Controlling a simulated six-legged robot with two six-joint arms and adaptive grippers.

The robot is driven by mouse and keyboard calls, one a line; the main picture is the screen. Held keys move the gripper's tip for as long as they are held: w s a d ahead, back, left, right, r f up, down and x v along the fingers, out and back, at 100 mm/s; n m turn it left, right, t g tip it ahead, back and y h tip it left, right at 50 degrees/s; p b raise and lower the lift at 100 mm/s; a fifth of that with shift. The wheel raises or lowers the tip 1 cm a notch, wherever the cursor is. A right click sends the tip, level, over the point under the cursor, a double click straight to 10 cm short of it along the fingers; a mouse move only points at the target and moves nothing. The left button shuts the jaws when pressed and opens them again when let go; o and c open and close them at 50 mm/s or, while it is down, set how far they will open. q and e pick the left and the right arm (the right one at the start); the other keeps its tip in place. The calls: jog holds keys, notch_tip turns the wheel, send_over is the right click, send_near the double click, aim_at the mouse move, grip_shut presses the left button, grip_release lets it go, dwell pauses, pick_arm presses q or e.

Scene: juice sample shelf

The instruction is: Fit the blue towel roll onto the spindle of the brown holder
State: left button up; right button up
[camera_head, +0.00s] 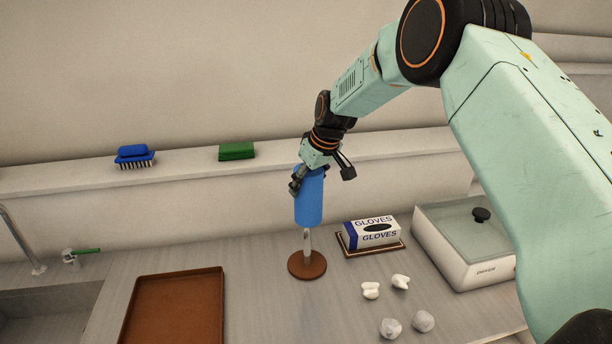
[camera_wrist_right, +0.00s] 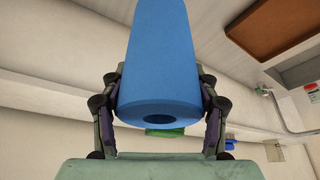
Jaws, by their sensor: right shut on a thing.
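The blue towel roll (camera_head: 309,203) hangs upright in my right gripper (camera_head: 312,180), whose fingers press on both sides of it. In the right wrist view the blue roll (camera_wrist_right: 158,60) lies between the two fingers, with its open end hole facing the palm. The brown holder (camera_head: 307,265) stands on the counter directly below the roll. Its pale spindle (camera_head: 307,241) shows between the roll's lower end and the round base. The spindle's top is hidden, so I cannot tell whether it is inside the roll or behind it. My left gripper is not in view.
A gloves box (camera_head: 371,233) and a white lidded appliance (camera_head: 463,240) stand right of the holder. Several small pale lumps (camera_head: 391,328) lie in front. A brown tray (camera_head: 173,305) and sink are at left. A blue brush (camera_head: 134,155) and green sponge (camera_head: 237,151) sit on the ledge.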

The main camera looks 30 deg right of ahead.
jog(key=b+x, duration=0.1)
jog(key=x, duration=0.2)
jog(key=shift+w+d, duration=0.1)
jog(key=shift+d, duration=0.1)
jog(key=shift+w, duration=0.1)
jog(key=shift+a+r, duration=0.1)
jog(key=shift+r, duration=0.05)
jog(key=shift+s+r, duration=0.25)
jog(key=shift+s, duration=0.1)
jog(key=shift+w+f, duration=0.4)
jog(key=shift+f, duration=0.15)
jog(key=shift+s+f, duration=0.1)
jog(key=shift+s, duration=0.25)
jog(key=shift+w+f+b, duration=0.35)
jog(key=shift+f, duration=0.15)
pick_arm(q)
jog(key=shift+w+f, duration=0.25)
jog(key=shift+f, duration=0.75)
pick_arm(e)
jog(key=shift+s+f, duration=0.1)
jog(key=shift+s, duration=0.05)
